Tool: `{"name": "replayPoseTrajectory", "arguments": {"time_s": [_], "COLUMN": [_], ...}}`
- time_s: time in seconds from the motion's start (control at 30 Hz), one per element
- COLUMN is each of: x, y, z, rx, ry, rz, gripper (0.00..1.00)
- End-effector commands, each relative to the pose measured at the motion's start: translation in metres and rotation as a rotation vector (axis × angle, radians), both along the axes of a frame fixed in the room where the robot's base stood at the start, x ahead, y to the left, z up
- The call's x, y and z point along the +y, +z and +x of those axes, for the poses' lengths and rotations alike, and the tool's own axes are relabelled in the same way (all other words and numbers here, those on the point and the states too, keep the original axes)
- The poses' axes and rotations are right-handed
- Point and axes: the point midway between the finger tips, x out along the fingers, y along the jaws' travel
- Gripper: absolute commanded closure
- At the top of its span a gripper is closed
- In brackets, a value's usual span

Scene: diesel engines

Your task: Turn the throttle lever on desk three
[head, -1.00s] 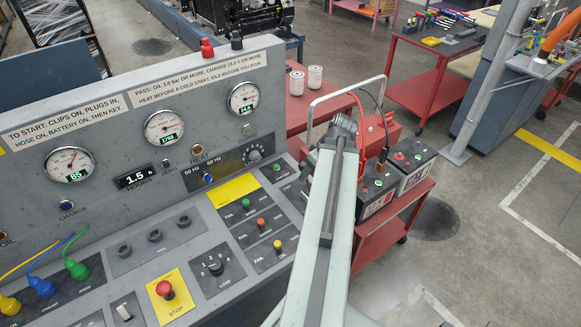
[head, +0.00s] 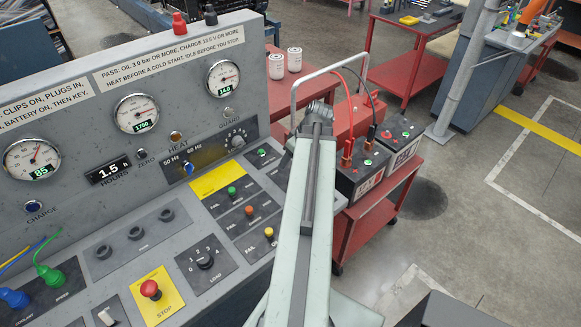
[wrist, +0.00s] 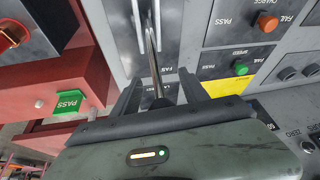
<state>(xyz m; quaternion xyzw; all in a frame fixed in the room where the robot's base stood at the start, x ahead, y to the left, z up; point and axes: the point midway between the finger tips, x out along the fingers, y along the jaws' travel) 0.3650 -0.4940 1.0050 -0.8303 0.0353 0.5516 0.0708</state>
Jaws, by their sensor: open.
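In the wrist view my gripper (wrist: 161,80) is open, its two dark jaws spread over a slotted dark panel. A thin metal rod, apparently the throttle lever (wrist: 151,50), stands between the jaws and runs up the picture. I see no clear contact between the jaws and it. In the head view my arm covers that part of the grey test desk (head: 108,215), so the lever and the jaws are hidden there. No desk number is readable.
Beside my gripper are an orange CHARGE button (wrist: 267,22) and a green SPEED button (wrist: 240,68). In the head view, a red stop button (head: 150,289) is on the desk and a red battery cart (head: 372,212) stands right of my arm.

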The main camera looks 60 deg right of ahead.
Motion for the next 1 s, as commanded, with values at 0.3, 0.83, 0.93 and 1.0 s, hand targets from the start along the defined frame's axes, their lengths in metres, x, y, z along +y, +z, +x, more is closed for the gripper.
{"name": "replayPoseTrajectory", "arguments": {"time_s": [0.3,0.83,0.93,1.0], "x": [-0.0001,-0.0005,-0.0006,-0.0006], "y": [-0.0067,-0.0067,-0.0067,-0.0067], "z": [0.0029,0.0024,0.0022,0.0022], "rx": [0.0,0.0,0.0,0.0], "ry": [-0.001,-0.002,-0.002,-0.002], "rz": [0.0,0.0,0.0,0.0], "gripper": [0.48,1.0,1.0,1.0]}}
